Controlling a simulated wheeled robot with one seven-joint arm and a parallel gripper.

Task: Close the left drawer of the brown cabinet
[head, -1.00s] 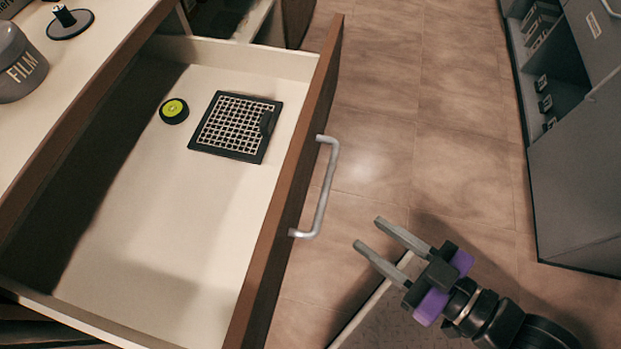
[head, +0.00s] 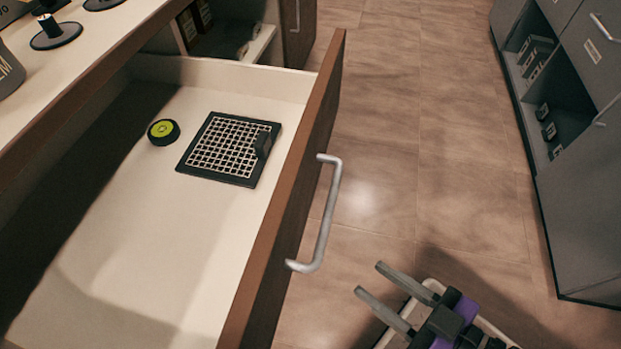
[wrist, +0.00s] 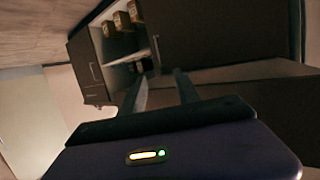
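The brown cabinet's drawer (head: 285,205) is pulled far open in the head view, with a brown front and pale inside. Its silver bar handle (head: 321,215) is on the outer face. A dark tray with a white grid (head: 228,148) and a small black and yellow-green round item (head: 163,132) lie inside it. My gripper (head: 372,280) is open and empty, to the right of the handle and apart from it. In the wrist view, my gripper's fingers (wrist: 158,88) are spread, with brown cabinet surfaces (wrist: 205,40) beyond them.
The countertop (head: 75,75) above the drawer holds a grey canister (head: 8,72) and dark round-based items (head: 55,34). An open shelf (head: 255,42) lies behind the drawer. Tiled floor (head: 430,150) is clear between the drawer and a grey cabinet (head: 590,190) at the right.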

